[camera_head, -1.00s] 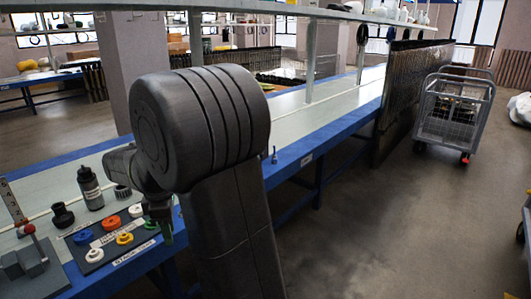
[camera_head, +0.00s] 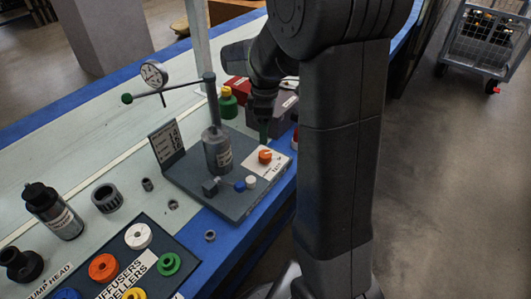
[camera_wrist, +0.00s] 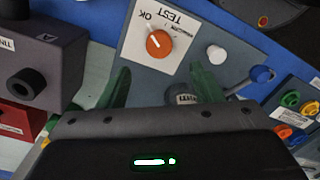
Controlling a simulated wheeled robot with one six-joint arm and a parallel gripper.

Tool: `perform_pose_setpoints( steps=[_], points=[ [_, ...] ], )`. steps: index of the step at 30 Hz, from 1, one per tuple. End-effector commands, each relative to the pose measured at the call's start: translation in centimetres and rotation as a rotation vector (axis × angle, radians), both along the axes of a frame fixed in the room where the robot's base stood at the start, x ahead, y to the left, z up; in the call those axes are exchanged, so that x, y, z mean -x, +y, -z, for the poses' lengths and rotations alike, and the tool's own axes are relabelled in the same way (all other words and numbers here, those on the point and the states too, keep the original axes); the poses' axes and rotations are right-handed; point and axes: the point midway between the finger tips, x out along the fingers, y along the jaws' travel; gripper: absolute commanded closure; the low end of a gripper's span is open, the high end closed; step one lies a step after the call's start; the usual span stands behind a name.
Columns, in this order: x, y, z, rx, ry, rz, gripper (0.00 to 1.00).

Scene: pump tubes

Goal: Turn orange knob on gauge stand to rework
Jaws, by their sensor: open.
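The orange knob (camera_head: 265,156) sits on a white label plate on the grey gauge stand (camera_head: 245,203). In the wrist view the orange knob (camera_wrist: 160,43) has a white pointer line, and the label reads "OK" and "TEST"; other lettering is too small to read surely. My gripper (camera_wrist: 158,80) has green fingers, open and empty, with the knob beyond the gap between them and not touched. In the head view my gripper (camera_head: 264,130) is just behind the knob, partly hidden by my arm.
A dial gauge (camera_head: 154,74) on a rod and a grey cylinder (camera_head: 217,150) stand on the stand left of the knob. Blue (camera_head: 240,186) and white (camera_head: 251,182) knobs are close by.

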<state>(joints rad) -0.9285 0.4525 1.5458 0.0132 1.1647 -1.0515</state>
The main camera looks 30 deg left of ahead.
Motion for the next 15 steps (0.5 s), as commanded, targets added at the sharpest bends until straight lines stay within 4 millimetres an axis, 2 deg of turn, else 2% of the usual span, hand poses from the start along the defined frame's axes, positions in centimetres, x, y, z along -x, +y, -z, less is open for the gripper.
perform_pose_setpoints(
  steps=[1, 6, 12, 15],
  points=[
    [0.1, -0.1, 1.6, 0.003, 0.002, 0.000, 0.41],
    [0.2, -0.1, 5.2, 0.003, 0.003, 0.000, 0.41],
    [0.2, -0.1, 8.1, 0.002, 0.001, 0.000, 0.41],
    [0.2, -0.1, 8.9, 0.000, 0.000, 0.000, 0.41]
  ],
)
